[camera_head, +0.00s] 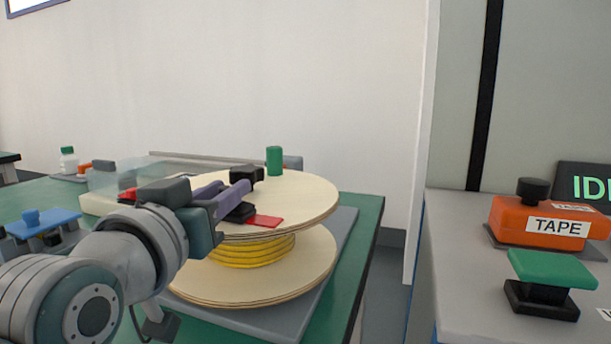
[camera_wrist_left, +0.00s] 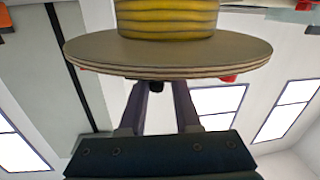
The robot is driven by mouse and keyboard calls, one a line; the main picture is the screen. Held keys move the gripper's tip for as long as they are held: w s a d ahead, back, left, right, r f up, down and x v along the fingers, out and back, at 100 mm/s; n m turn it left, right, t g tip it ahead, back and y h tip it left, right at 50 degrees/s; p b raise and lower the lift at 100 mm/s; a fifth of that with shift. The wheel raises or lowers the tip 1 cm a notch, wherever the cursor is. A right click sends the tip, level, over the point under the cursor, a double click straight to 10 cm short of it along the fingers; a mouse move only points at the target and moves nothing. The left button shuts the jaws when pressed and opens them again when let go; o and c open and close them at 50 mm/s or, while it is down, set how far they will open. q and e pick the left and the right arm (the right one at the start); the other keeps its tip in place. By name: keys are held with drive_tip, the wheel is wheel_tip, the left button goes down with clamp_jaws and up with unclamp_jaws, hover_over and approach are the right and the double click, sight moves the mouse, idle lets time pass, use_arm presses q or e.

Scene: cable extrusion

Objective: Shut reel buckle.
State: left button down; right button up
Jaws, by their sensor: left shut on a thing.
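The reel stands on a green table, with a pale wooden top flange (camera_head: 300,196), a lower flange (camera_head: 305,263) and yellow cable (camera_head: 252,251) wound between them. Black buckle parts (camera_head: 240,213) and a flat red tab (camera_head: 264,221) are at the top flange's near left side. My left gripper (camera_head: 236,188) reaches over this side, its purple fingers shut on a black part, seemingly of the buckle. In the left wrist view, a small black piece (camera_wrist_left: 157,86) shows between the fingers beside the flange (camera_wrist_left: 165,52). The fingers hide part of the buckle. My right gripper is not in view.
A green cylinder (camera_head: 274,160) rises at the reel's back. A blue-topped fixture (camera_head: 44,224) and a white bottle (camera_head: 68,160) are at left. On the right, a grey counter (camera_head: 460,270) holds an orange TAPE box (camera_head: 510,226) and a green-topped button (camera_head: 552,270).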

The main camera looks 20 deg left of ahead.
use_arm(q)
drive_tip(key=shift+r+n+p, duration=0.25)
drive_tip(key=shift+n+p, duration=0.25)
drive_tip(key=shift+p, duration=0.1)
drive_tip(key=shift+f+n+p, duration=0.35)
drive_tip(key=shift+n+p, duration=0.1)
drive_tip(key=shift+n, duration=0.15)
drive_tip(key=shift+f, duration=0.2)
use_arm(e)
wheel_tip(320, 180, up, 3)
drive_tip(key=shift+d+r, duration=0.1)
use_arm(q)
drive_tip(key=c, duration=0.9)
unclamp_jaws()
drive_tip(key=shift+f, duration=0.1)
drive_tip(key=shift+o, duration=0.7)
drive_tip(key=shift+f, duration=0.15)
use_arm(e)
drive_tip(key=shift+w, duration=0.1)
use_arm(q)
drive_tip(key=shift+s, duration=0.15)
drive_tip(key=s+r+p, duration=0.1)
drive_tip(key=s, duration=0.8)
drive_tip(key=shift+s+d+r, duration=0.2)
drive_tip(key=shift+d, duration=0.2)
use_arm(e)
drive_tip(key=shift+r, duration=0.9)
